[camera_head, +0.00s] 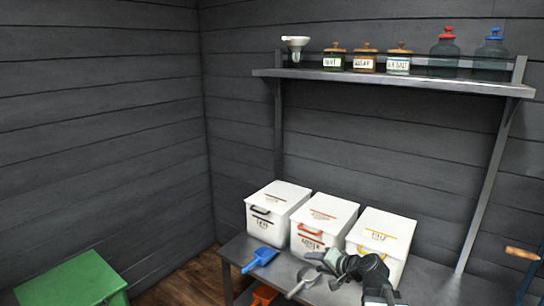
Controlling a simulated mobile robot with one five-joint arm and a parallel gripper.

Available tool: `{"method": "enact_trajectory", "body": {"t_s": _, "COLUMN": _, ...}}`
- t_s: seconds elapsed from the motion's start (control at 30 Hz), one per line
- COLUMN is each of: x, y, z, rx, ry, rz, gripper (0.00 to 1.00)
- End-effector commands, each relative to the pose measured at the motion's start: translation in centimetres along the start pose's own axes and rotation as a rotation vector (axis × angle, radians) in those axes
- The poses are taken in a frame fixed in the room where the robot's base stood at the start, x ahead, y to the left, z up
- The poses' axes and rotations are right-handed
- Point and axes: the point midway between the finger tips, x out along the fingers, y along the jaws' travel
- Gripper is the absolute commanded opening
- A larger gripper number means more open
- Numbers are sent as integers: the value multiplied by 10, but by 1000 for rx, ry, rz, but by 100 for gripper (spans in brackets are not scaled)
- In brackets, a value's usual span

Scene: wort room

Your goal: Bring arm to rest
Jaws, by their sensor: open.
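My gripper (322,268) shows low in the picture, over the grey metal bench (232,250), in front of the white bins. It is at the end of my dark arm, which is folded at the lower right of the middle. The jaws point left and are open, and I see nothing held between them. A steel scoop (302,284) lies on the bench just below and left of the jaws. I cannot tell whether they touch. My arm hides part of the right-hand bin's front and part of the bench.
White lidded bins (278,196) stand along the bench's back. A blue scoop (264,256) lies at its left; something orange (264,295) is below. Jars (445,55) and a funnel (296,46) stand on a wall shelf (400,78). A green box (70,283) is lower left.

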Motion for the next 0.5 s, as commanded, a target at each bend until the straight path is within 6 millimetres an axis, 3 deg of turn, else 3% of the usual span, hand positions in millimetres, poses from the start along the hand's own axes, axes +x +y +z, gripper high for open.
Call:
{"method": "enact_trajectory", "body": {"t_s": 0.03, "x": 14, "y": -7, "z": 33, "rx": -71, "ry": -81, "rz": 41, "gripper": 51}}
{"method": "enact_trajectory", "body": {"t_s": 0.1, "x": 25, "y": -6, "z": 74, "rx": -171, "ry": -191, "rz": 116, "gripper": 51}}
{"method": "enact_trajectory", "body": {"t_s": 0.23, "x": 24, "y": 19, "z": 135, "rx": -353, "ry": -391, "rz": 310, "gripper": 51}}
{"method": "enact_trajectory", "body": {"t_s": 0.3, "x": 9, "y": 44, "z": 147, "rx": -418, "ry": -472, "rz": 434, "gripper": 51}}
{"method": "enact_trajectory", "body": {"t_s": 0.5, "x": -57, "y": 111, "z": 152, "rx": -481, "ry": -659, "rz": 766, "gripper": 51}}
